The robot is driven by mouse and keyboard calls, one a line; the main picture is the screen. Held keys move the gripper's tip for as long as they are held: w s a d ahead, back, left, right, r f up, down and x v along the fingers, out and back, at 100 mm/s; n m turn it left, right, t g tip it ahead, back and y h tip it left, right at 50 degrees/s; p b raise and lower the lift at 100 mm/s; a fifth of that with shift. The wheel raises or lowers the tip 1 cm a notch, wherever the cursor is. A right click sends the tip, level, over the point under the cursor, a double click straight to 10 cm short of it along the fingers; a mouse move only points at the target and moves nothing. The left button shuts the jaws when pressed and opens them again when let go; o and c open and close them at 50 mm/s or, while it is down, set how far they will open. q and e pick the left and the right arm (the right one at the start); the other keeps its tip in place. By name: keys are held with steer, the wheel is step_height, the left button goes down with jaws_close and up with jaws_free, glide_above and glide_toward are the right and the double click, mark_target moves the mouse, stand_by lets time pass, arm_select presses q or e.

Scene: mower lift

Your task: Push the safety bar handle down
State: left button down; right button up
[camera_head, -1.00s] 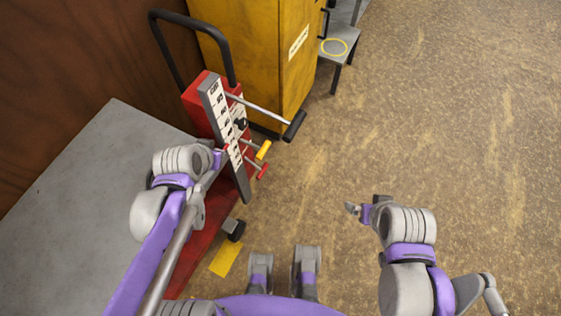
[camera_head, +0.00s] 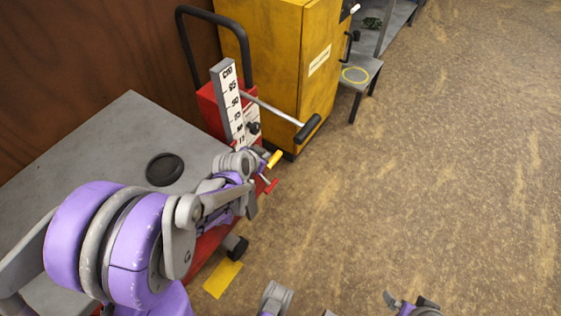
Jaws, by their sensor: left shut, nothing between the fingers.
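The red mower lift (camera_head: 208,108) stands left of centre, with a grey upright scale (camera_head: 231,105) on it. A metal bar with a black grip (camera_head: 309,128) sticks out to the right from the scale. Below it are a small yellow-ended lever (camera_head: 274,159) and a red-ended lever (camera_head: 271,187). I cannot tell for certain which is the safety bar handle. My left gripper (camera_head: 261,159) is shut and empty by the yellow and red levers; its wrist partly covers it, and contact is unclear. My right gripper (camera_head: 390,299) shows only partly at the bottom edge, its fingers unclear.
A grey platform (camera_head: 120,130) with a black disc (camera_head: 164,169) fills the left. A black hoop handle (camera_head: 243,40) rises behind the scale. A yellow cabinet (camera_head: 275,50) and a grey stool (camera_head: 360,78) stand behind. The floor at the right is clear.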

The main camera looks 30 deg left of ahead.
stand_by(0.3)
arm_select(q)
steer(key=b, duration=0.3)
glide_above(275, 156)
steer(key=s+d, duration=0.1)
steer(key=s, duration=0.1)
step_height(275, 156, down, 7)
steer(key=f, duration=0.2)
steer(key=b, duration=0.1)
steer(key=shift+s+a+f, duration=0.1)
steer(key=shift+s+f, duration=0.15)
steer(key=shift+f, duration=0.15)
steer(key=shift+a+f, duration=0.15)
steer(key=shift+f, duration=0.4)
steer(key=shift+f, duration=0.1)
